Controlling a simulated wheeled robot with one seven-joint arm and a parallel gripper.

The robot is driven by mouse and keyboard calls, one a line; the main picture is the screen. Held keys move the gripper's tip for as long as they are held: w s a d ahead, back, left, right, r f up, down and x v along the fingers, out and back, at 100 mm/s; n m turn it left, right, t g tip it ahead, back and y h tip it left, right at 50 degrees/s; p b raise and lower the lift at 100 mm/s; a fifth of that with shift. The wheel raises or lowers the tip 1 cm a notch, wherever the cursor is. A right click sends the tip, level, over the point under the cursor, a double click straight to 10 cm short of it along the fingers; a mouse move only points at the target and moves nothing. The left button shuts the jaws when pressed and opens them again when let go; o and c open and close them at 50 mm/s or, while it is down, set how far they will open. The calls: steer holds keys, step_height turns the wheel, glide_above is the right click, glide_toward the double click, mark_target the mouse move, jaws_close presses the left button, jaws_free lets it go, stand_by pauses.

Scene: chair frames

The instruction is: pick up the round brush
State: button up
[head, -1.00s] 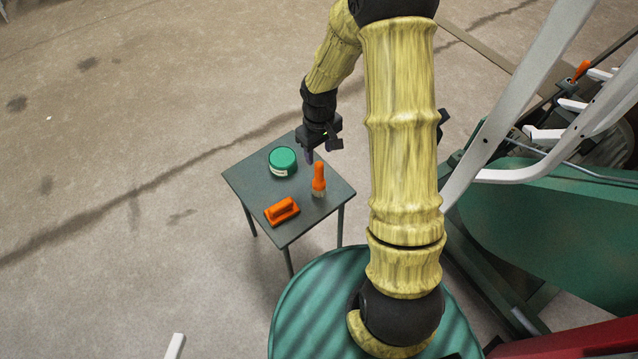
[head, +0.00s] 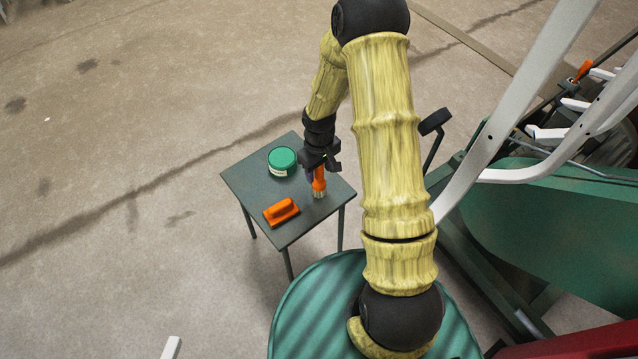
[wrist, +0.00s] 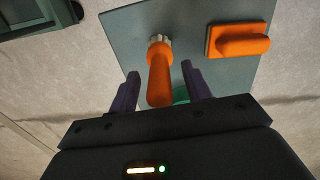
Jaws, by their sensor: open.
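The round brush (head: 319,184) has an orange handle and pale bristles. It stands upright, bristles down, near the right side of the small grey table (head: 258,196). My gripper (head: 320,168) is over the brush from above in the head view and hides the top of its handle. In the wrist view the brush handle (wrist: 160,78) points up between the two open fingers of my gripper (wrist: 160,88), with a gap visible on both sides. The fingers are open and hold nothing.
An orange block-shaped brush (head: 281,211) lies on the front of the table; it also shows in the wrist view (wrist: 238,41). A green-lidded round tin (head: 282,161) stands at the back left. White chair frames (head: 520,100) rise at the right.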

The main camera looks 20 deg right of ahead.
steer(key=shift+f, duration=0.5)
steer(key=c, duration=1.1)
jaws_close()
steer(key=shift+r, duration=0.15)
step_height(320, 180, up, 10)
steer(key=shift+f+p, duration=0.1)
steer(key=shift+p, duration=0.95)
